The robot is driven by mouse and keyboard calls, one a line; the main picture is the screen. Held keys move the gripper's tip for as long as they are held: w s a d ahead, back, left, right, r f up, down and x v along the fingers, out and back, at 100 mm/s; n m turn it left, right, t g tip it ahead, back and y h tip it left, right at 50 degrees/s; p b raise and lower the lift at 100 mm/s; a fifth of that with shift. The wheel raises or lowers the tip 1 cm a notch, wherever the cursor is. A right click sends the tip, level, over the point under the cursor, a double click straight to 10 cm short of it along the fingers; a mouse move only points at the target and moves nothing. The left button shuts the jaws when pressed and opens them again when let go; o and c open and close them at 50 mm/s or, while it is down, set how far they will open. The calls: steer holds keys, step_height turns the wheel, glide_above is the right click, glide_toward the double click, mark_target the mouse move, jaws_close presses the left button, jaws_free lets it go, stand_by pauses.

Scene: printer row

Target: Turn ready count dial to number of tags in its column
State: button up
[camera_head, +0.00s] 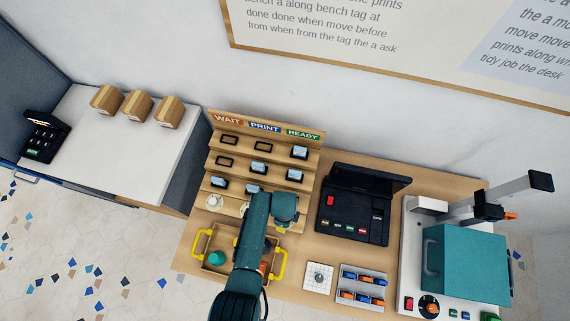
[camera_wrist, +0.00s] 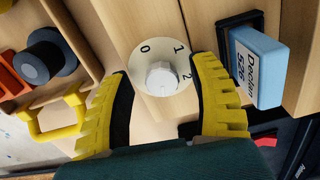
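In the head view, the tag rack (camera_head: 312,160) has WAIT, PRINT and READY columns. The READY column shows blue-white tags in the top slot (camera_head: 300,152) and the one below (camera_head: 294,175); my arm covers its lower part. In the wrist view, a round dial with a white knob (camera_wrist: 161,79) shows 0, 1 and 2; the knob's pointer is unclear. My gripper (camera_wrist: 160,68) is open, its yellow fingers on either side of the knob, apparently apart from it. A blue tag reading "Declan 526" (camera_wrist: 258,68) is right of the dial. In the head view, my gripper (camera_head: 286,207) hides the READY dial.
A wooden tray (camera_head: 209,264) with yellow handles stands in front of the rack, holding a teal item (camera_head: 217,258). A black device (camera_head: 352,215) with coloured buttons and a teal press (camera_head: 466,264) stand to the right. The WAIT dial (camera_head: 214,201) is at the lower left.

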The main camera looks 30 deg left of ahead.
steer(key=shift+r, duration=0.1)
step_height(320, 180, up, 12)
stand_by(0.5)
stand_by(0.4)
